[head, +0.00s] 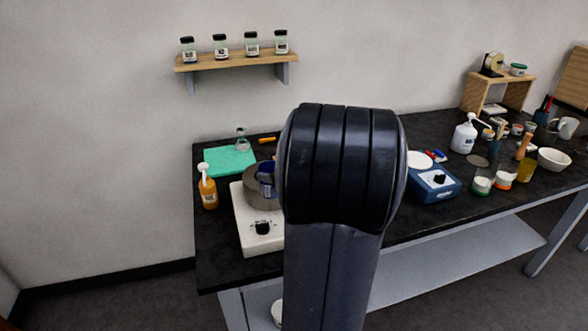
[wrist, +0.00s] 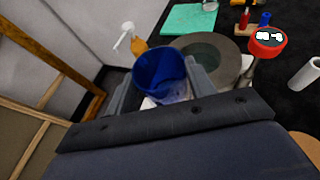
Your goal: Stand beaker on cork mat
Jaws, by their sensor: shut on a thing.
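My gripper (wrist: 160,85) is shut on a blue beaker (wrist: 158,72), with one grey finger on each side of it. In the wrist view the beaker is tilted in the picture, with its open rim in sight. In the head view the beaker (head: 266,178) shows at the grey round bath (head: 256,199) on the white hotplate; I cannot tell whether it touches the bath. My arm hides the gripper there. A flat brownish disc (head: 477,160) on the right part of the bench may be the cork mat, but I cannot tell for sure.
A green mat (head: 229,161) with a small flask (head: 241,139) lies behind the hotplate (head: 250,244). An orange pump bottle (head: 208,187) stands left. A blue device (head: 435,184), a white pump bottle (head: 464,134) and several jars crowd the right. A jar shelf (head: 236,60) hangs above.

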